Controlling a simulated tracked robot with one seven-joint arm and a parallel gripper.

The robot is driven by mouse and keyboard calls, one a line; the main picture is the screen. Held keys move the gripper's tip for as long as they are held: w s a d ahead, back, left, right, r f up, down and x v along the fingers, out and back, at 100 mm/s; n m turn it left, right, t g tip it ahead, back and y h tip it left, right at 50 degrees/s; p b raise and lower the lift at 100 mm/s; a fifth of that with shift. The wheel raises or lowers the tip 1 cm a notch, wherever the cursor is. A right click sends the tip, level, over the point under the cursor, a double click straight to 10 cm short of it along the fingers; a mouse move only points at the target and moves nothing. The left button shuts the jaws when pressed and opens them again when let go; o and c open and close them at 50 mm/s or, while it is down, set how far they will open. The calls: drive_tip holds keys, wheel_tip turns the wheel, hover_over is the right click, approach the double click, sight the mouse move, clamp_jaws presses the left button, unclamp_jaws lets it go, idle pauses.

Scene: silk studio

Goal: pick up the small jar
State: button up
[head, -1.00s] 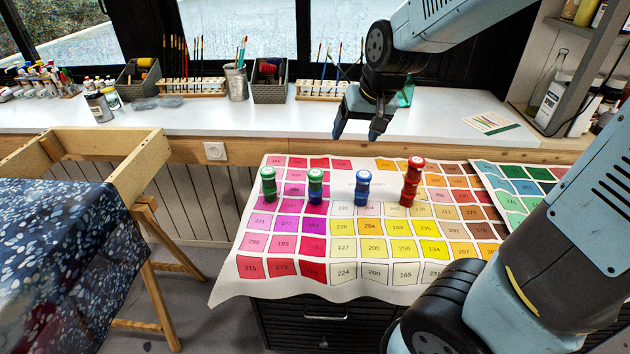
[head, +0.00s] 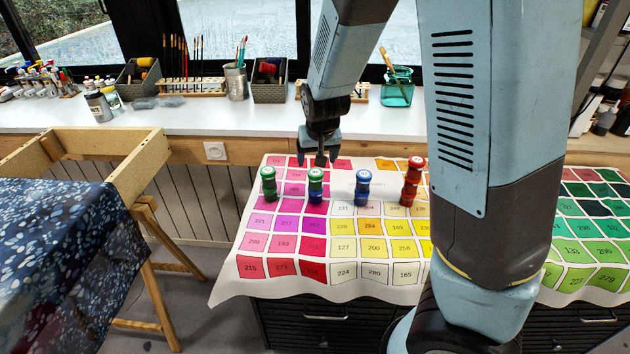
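Several small two-part jars or stacks stand upright in a row on the colour chart. One is green (head: 268,185), one is green over blue (head: 316,186), one is blue with a pale lid (head: 362,188), and one is red and taller (head: 411,182). I cannot tell which one is the small jar. My gripper (head: 319,160) points down and hangs above the green-over-blue one, seemingly a little behind it, and does not visibly touch it. Its fingers look apart with nothing held. The exact gap is hard to see from this angle.
The colour chart (head: 345,294) covers a dark drawer cabinet. Behind it, a white sill (head: 200,118) holds brushes, baskets, a glass container (head: 397,90) and other jars (head: 98,107). A wooden frame (head: 138,175) with speckled fabric stands at left. My arm hides the chart's right-centre part.

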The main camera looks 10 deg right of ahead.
sight(316, 172)
drive_tip(key=shift+x, duration=3.3)
drive_tip(key=shift+w+d+x, duration=0.1)
drive_tip(key=shift+x, duration=1.2)
drive_tip(key=shift+w+d+x, duration=0.1)
drive_tip(key=shift+w+x, duration=0.05)
drive_tip(key=shift+x, duration=1.15)
drive_tip(key=shift+r, duration=0.1)
drive_tip(key=shift+c, duration=0.3)
drive_tip(key=c, duration=1)
